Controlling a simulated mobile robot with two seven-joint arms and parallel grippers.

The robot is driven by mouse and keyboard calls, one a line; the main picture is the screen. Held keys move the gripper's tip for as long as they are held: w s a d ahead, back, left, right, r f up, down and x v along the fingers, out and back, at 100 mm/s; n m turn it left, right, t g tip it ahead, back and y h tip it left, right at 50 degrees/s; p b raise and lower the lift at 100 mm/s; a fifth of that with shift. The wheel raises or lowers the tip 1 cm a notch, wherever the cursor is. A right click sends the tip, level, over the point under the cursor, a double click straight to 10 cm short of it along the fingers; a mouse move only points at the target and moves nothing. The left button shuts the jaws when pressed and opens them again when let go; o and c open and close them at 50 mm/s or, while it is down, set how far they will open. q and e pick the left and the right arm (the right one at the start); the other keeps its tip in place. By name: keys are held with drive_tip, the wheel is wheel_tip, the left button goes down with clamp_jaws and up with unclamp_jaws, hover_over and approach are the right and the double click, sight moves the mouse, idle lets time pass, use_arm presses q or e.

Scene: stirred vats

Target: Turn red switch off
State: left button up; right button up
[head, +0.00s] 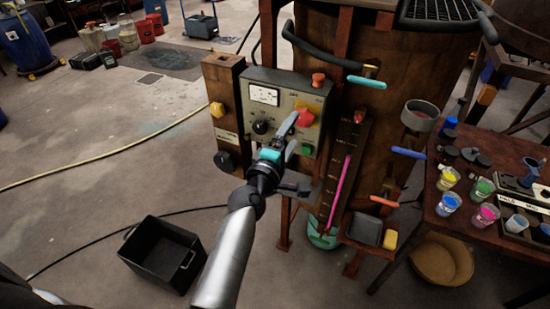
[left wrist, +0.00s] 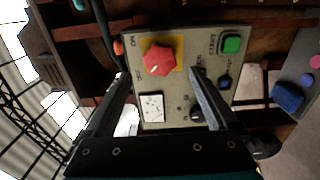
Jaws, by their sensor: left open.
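The red switch (head: 305,117) is a rotary knob on a yellow plate, at the upper right of the grey control panel (head: 286,88). In the left wrist view the red switch (left wrist: 158,60) shows between and beyond the fingers, with a white mark on its lower left part. ON and OFF lettering is near it, but I cannot tell surely which one it points to. My left gripper (head: 279,133) is in front of the panel, below and left of the switch. It is open and empty, and its fingers (left wrist: 160,95) look apart from the switch. My right gripper is not in view.
The panel also carries a white meter (head: 264,95), a black knob (head: 261,127) and a green button (head: 307,150). A small table (head: 463,231) with paint cups stands right. A black crate (head: 163,254) is on the floor.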

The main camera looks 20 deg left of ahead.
use_arm(q)
drive_tip(key=s, duration=0.9)
drive_tip(key=shift+s+a+b, duration=0.15)
drive_tip(key=shift+s+b, duration=0.2)
drive_tip(key=shift+s, duration=0.05)
drive_tip(key=s+d+f+m+g+b, duration=0.2)
drive_tip(key=s+f+m+g+b, duration=0.15)
drive_tip(key=f, duration=1.05)
drive_tip(key=s+d+f+m+g+h+b, duration=0.1)
drive_tip(key=s+f+m+g+b, duration=0.25)
drive_tip(key=f, duration=1.15)
drive_tip(key=s+d+f+m+g+b, duration=0.2)
drive_tip(key=s+f+m, duration=0.25)
drive_tip(key=f, duration=0.95)
drive_tip(key=s+a+f+m+g+b, duration=0.2)
drive_tip(key=s+f+m, duration=0.1)
drive_tip(key=s+f, duration=0.4)
drive_tip(key=s+a+f+m+g+y+b, duration=0.1)
drive_tip(key=s+a+f+m+g+b, duration=0.1)
drive_tip(key=s+f, duration=0.5)
drive_tip(key=s+a+f+m+g+b, duration=0.2)
drive_tip(key=s+f+m+g, duration=0.2)
drive_tip(key=s, duration=0.9)
wheel_tip(320, 180, down, 3)
drive_tip(key=shift+s+y, duration=0.3)
drive_tip(key=shift+s, duration=0.05)
